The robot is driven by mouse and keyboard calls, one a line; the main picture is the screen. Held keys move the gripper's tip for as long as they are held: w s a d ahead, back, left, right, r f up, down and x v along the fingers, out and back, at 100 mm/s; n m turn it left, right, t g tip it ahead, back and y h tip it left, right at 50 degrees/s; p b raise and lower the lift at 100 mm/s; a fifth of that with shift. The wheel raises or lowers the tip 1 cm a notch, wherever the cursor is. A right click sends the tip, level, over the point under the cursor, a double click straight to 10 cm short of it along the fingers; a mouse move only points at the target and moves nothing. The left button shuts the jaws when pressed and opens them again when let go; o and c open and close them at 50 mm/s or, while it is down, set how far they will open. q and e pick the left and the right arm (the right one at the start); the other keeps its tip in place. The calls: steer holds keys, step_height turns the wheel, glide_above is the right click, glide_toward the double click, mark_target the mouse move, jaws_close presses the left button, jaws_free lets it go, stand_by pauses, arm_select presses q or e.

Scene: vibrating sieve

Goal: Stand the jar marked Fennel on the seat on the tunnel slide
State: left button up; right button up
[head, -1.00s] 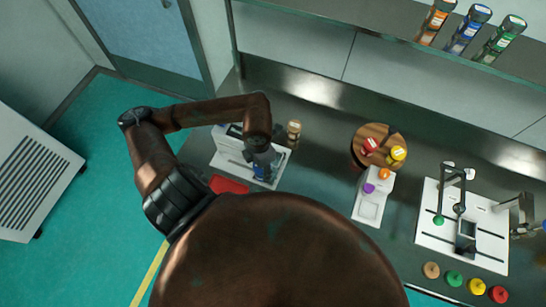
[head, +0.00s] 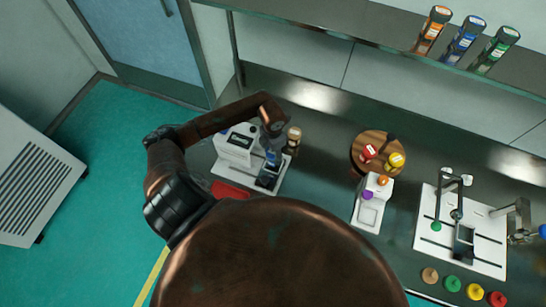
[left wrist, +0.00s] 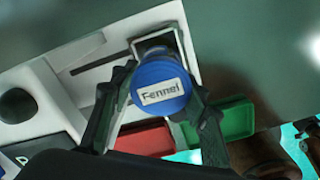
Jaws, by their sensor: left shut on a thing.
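The Fennel jar (left wrist: 160,85) has a blue lid with a white label reading "Fennel". My left gripper (left wrist: 153,100) is shut on it, one finger on each side of the lid. In the head view the jar (head: 272,158) shows as a blue patch under my left gripper (head: 274,146). The white tunnel slide machine (head: 235,141) has a small display and a slotted base. A dark seat (head: 267,181) on its base lies just in front of the jar in the head view. The jar's bottom is hidden, so contact cannot be told. My right gripper is out of view.
A brown-lidded jar (head: 293,137) stands close to the right of my left gripper. A red tray (head: 229,190) lies in front of the machine; a green tray (left wrist: 230,121) shows in the wrist view. A round wooden stand (head: 369,140) and another white device (head: 485,245) are farther right.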

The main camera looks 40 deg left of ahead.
arm_select(q)
step_height(320, 180, down, 3)
steer(key=shift+w+f+p, duration=0.1)
steer(key=shift+p, duration=0.35)
steer(key=shift+f, duration=0.1)
steer(key=shift+f, duration=0.1)
steer(key=o, duration=1.2)
